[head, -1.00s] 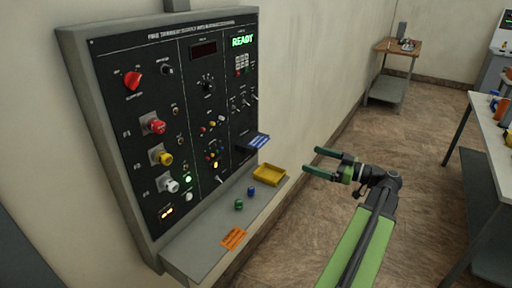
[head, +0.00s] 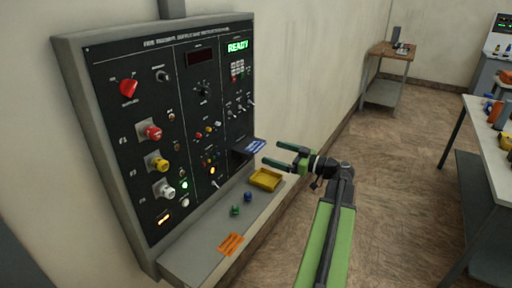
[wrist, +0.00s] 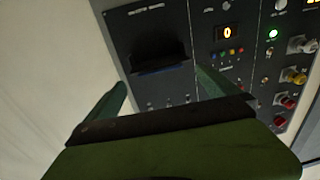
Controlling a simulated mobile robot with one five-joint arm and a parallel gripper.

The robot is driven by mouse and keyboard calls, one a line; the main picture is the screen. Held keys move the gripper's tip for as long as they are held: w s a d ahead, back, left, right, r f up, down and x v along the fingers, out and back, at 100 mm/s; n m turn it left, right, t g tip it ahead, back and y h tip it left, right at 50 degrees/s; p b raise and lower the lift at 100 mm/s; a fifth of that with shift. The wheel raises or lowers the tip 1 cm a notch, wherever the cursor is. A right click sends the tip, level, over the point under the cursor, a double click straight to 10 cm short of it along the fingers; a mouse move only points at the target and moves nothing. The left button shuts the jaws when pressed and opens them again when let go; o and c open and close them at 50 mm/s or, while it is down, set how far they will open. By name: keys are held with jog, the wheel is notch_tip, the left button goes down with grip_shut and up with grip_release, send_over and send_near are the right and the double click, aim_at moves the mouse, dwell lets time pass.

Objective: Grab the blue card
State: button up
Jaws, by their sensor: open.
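The blue card (head: 256,146) sticks out of a dark slot at the lower right of the black control panel (head: 168,130). In the wrist view a faint blue edge (wrist: 165,71) shows under the dark slot housing (wrist: 157,48); most of the card is hard to make out there. My gripper (head: 278,154) is open and empty, just right of the card, with its fingers pointing toward the panel. In the wrist view my gripper (wrist: 162,88) has one finger on each side of the slot, apart from it.
A grey ledge (head: 195,250) under the panel holds a yellow tray (head: 265,180), a green knob (head: 235,210), a blue knob (head: 248,197) and an orange card (head: 230,244). A table (head: 490,140) stands at right, a small stand (head: 388,75) at the back. The floor between is clear.

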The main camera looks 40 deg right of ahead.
jog(key=x, duration=0.4)
jog(key=shift+r, duration=0.1)
jog(key=c, duration=1.3)
jog(key=s+d+r+p, duration=0.2)
jog(key=s+r+p, duration=0.1)
jog(key=s+d+r+p, duration=0.2)
jog(key=s+r+p, duration=0.1)
jog(key=r+p, duration=0.1)
jog(key=s+d+r+p, duration=0.3)
jog(key=r+p, duration=0.1)
jog(key=shift+s, duration=0.25)
